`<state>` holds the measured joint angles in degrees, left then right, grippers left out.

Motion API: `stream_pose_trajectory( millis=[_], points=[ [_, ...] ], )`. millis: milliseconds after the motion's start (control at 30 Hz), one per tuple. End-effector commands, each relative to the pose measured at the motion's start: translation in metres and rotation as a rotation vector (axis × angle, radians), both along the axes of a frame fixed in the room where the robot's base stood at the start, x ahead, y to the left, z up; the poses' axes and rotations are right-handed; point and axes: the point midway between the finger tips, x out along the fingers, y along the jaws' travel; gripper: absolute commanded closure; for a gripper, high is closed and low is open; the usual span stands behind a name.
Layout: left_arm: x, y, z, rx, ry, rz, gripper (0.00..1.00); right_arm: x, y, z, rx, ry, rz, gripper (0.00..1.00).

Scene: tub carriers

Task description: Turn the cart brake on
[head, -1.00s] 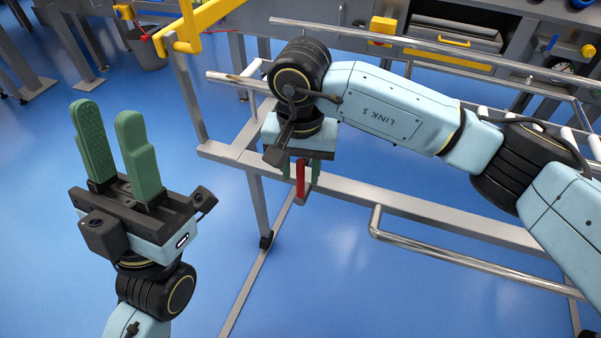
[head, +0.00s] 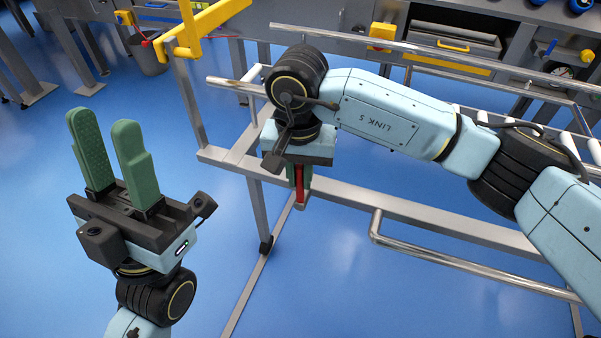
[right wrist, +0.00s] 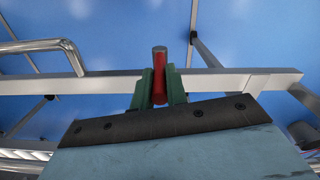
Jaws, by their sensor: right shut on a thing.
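The cart (head: 350,193) is a grey metal frame with rails. Its red brake lever (head: 301,188) stands at the frame's front bar, its upper part hidden by my right gripper in the head view. My right gripper (head: 299,184) points down there, its green fingers closed on the lever. In the right wrist view the red lever (right wrist: 159,72) sits between the green fingers (right wrist: 158,88), its rounded grey-brown end sticking out past them. My left gripper (head: 107,150) is open and empty, fingers up, well left of the cart.
A yellow bracket (head: 193,30) stands on the cart's back left post. A bent metal rail (head: 470,262) runs in front of the cart bar on the right. A workbench (head: 455,42) stands behind. Blue floor (head: 110,250) is clear around my left gripper.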

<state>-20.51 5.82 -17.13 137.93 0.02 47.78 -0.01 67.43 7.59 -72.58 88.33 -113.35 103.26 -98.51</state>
Motion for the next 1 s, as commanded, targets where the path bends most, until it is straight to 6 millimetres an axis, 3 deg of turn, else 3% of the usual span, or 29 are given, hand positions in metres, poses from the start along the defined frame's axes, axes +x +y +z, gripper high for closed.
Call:
stream_pose_trajectory(
  millis=[600,1000],
  points=[
    [0.001,0.0,0.0,0.003,0.007,0.002,0.64,0.008,0.029,-0.008,-0.332,0.11,0.003,1.0],
    [0.0,0.0,-0.002,0.001,0.001,0.001,0.64,0.011,0.037,-0.012,-0.455,0.149,0.002,1.0]
  ],
)
